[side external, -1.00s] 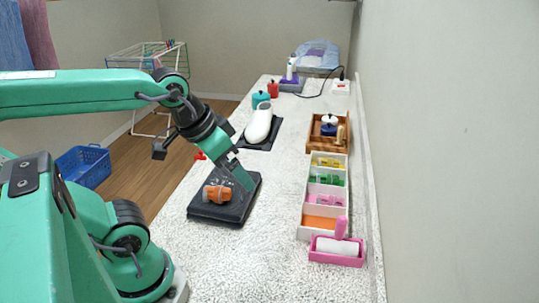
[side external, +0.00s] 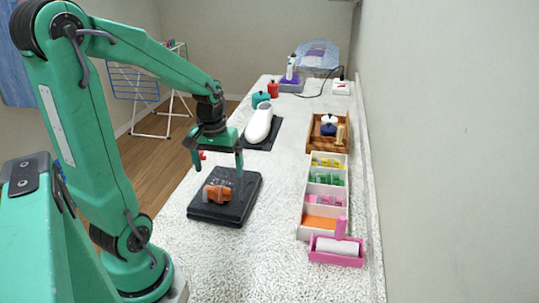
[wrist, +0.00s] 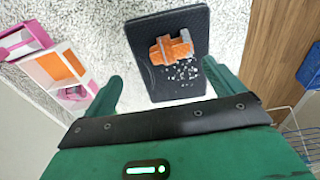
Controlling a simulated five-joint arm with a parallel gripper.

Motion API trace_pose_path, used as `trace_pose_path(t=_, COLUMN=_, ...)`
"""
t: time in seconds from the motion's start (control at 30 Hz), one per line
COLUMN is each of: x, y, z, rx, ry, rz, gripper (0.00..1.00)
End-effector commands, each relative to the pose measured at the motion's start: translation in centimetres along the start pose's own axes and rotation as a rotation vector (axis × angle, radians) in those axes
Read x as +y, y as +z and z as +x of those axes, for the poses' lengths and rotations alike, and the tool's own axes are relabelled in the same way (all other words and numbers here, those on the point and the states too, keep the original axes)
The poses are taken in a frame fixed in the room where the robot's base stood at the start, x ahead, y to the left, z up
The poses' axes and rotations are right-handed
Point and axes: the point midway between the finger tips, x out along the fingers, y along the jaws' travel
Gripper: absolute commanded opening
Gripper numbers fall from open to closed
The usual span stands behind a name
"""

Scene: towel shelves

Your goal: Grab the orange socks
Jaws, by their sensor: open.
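The orange socks (side external: 217,194) lie as a small bundle with a greyish band on a black flat tray (side external: 236,212) on the counter. In the wrist view the orange socks (wrist: 171,47) lie on the black tray (wrist: 195,18), with small pale specks beside them. My gripper (side external: 217,171) is open and empty, pointing down above the far part of the tray. In the wrist view its two fingers (wrist: 160,78) are spread wide, and the socks lie beyond the fingertips, between their lines. Nothing touches the socks but the tray.
A white divided box (side external: 302,205) with yellow, green and pink bundles and an orange-floored compartment stands to the right. A pink holder with a roller (side external: 337,258) is in front of it. A white iron (side external: 259,124) stands behind the tray. The counter (side external: 265,255) is clear in front.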

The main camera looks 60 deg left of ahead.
Motion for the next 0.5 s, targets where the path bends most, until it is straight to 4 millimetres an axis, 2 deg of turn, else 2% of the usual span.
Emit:
trace_pose_path(t=0.2, x=-1.7, y=-0.8, z=1.6, rx=-0.048, ry=-0.014, rz=-0.087, gripper=0.94)
trace_pose_path(t=0.5, x=-1.8, y=-0.9, z=2.2, rx=-0.054, ry=-0.016, rz=-0.095, gripper=0.94)
